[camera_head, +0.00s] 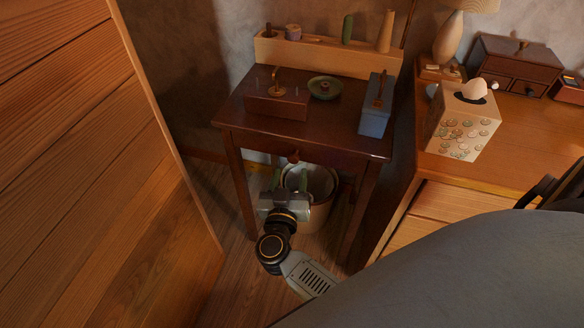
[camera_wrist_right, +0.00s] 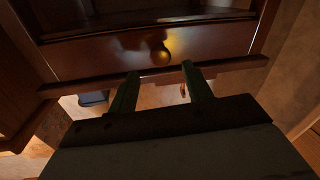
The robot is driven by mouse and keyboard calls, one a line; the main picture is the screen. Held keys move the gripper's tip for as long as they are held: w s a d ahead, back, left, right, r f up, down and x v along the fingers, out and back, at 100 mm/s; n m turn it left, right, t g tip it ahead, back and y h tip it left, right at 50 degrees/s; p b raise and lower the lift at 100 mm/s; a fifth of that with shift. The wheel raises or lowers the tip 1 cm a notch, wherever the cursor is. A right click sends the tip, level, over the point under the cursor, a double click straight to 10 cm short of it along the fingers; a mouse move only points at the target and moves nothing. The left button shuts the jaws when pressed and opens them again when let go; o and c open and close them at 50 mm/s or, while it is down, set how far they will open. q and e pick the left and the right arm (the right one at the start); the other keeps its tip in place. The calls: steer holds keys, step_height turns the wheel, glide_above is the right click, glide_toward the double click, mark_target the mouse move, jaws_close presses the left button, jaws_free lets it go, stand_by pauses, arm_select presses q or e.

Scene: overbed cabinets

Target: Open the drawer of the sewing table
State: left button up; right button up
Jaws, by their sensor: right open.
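The sewing table (camera_head: 232,108) is a small dark wooden table in the middle of the head view. Its drawer front (camera_wrist_right: 105,58) fills the upper part of the right wrist view and looks closed. A round knob (camera_wrist_right: 161,56) sits at the middle of the drawer front; it also shows in the head view (camera_head: 293,156). My right gripper (camera_head: 290,180) is open in front of the table, just below the knob. In the right wrist view its two green fingertips (camera_wrist_right: 161,70) point up at the knob, one on each side and slightly below it. Nothing is between them. My left gripper is out of view.
A pale bucket (camera_head: 318,212) stands under the table, close behind my right gripper. A wooden box (camera_head: 277,106), a green dish (camera_head: 325,88) and a blue-grey box (camera_head: 375,112) stand on the tabletop. A wooden panel (camera_head: 80,130) bounds the left. A dresser (camera_head: 540,130) with a tissue box (camera_head: 462,125) stands right.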

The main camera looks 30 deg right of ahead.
mark_target(293, 160)
steer(key=shift+b+x, duration=0.5)
steer(key=shift+x, duration=1.75)
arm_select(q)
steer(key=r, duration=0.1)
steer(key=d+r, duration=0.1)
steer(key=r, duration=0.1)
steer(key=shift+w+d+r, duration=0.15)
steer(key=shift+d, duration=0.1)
arm_select(e)
jaws_close()
